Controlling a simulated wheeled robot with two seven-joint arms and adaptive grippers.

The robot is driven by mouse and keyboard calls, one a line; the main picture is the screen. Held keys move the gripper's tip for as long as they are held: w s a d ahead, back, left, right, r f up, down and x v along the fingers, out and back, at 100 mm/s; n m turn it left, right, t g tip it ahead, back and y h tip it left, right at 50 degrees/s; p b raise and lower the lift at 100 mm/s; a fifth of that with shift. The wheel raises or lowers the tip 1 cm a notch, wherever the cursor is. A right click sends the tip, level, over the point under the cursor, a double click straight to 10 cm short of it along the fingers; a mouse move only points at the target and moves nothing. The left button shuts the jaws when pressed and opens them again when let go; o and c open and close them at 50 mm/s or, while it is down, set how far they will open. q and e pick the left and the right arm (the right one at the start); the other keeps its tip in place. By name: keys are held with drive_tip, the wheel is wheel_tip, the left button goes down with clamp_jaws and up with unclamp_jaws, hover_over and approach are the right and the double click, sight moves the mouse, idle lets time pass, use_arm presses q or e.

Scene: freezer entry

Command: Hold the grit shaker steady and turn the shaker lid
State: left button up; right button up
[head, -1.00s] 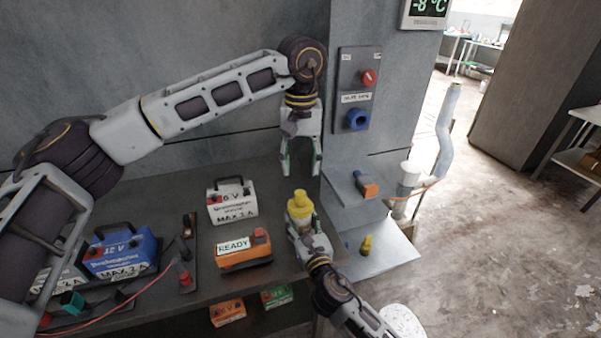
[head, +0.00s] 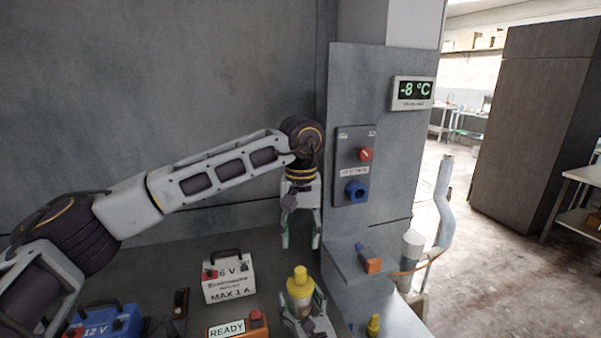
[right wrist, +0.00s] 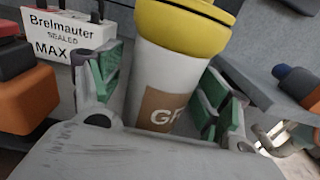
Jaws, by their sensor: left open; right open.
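The grit shaker (head: 300,290) stands upright at the right end of the bench, white with a yellow shaker lid (head: 300,274). In the right wrist view its body (right wrist: 165,75) shows a brown label with the letters "GR", under the lid (right wrist: 185,25). My right gripper (right wrist: 165,90) is open, with its green-padded fingers on either side of the body. In the head view the right gripper (head: 304,310) is partly cut off at the bottom. My left gripper (head: 301,244) is open and empty, pointing down above and behind the lid.
A white 6 V box (head: 229,283) stands left of the shaker, with an orange READY box (head: 240,326) in front. A blue 12 V box (head: 105,322) is further left. The wall panel (head: 355,165) and a shelf holding an orange-and-blue item (head: 370,262) are at right.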

drive_tip(key=o, duration=0.5)
drive_tip(key=shift+v, duration=3.65)
drive_tip(key=shift+v, duration=5.85)
drive_tip(key=shift+s, duration=0.1)
